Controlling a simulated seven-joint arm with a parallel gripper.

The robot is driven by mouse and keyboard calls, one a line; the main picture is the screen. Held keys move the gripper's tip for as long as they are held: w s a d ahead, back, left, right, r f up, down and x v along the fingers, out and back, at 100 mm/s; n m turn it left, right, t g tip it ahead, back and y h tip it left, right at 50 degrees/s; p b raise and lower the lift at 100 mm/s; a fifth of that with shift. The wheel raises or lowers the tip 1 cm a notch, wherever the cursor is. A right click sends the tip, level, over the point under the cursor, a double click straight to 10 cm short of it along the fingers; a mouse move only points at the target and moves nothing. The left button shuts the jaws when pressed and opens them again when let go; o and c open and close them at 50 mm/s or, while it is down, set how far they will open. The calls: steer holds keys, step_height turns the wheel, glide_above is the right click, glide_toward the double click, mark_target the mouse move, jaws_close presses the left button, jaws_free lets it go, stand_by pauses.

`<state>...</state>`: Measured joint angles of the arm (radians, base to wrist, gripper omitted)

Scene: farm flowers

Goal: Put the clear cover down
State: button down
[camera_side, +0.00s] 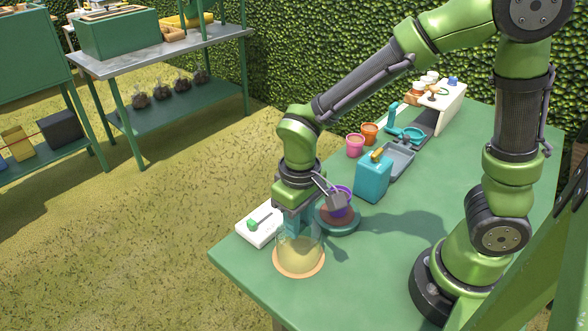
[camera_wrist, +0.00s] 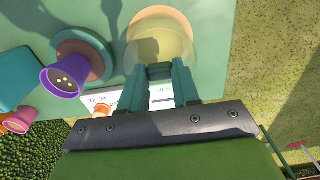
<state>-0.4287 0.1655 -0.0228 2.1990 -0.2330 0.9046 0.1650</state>
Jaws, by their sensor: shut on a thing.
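The clear cover (camera_side: 300,248) is a see-through dome near the table's front left corner. It stands upright at or just above a round orange-tan disc (camera_side: 299,272); I cannot tell whether its rim touches. In the wrist view the cover (camera_wrist: 160,28) lies just past my fingertips, with the disc seen through it. My gripper (camera_side: 292,228) points down at the cover's top. In the wrist view my gripper (camera_wrist: 160,72) is shut on the cover's top, and the fingers largely hide the part held.
A purple pot (camera_side: 341,203) on a teal saucer (camera_side: 340,227) stands close behind the cover. A teal canister (camera_side: 373,176), pink pot (camera_side: 355,146) and orange pot (camera_side: 370,133) stand farther back. The table's front middle is clear.

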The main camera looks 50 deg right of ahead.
steer(key=c, duration=0.8)
jaws_free()
steer(key=shift+f, duration=0.15)
step_height(320, 180, up, 12)
steer(key=shift+s+d+r+m+t+y, duration=0.35)
steer(key=shift+s+d+r+m+t, duration=0.45)
steer(key=shift+d+t, duration=0.6)
steer(key=shift+s+d+r+m+t+y, duration=0.3)
steer(key=shift+s+d+r+m+t, duration=0.5)
steer(key=shift+d, duration=0.9)
steer(key=shift+s+d+r+m+t+y, duration=0.45)
steer(key=shift+s+d+t, duration=0.65)
steer(key=shift+d+t, duration=0.4)
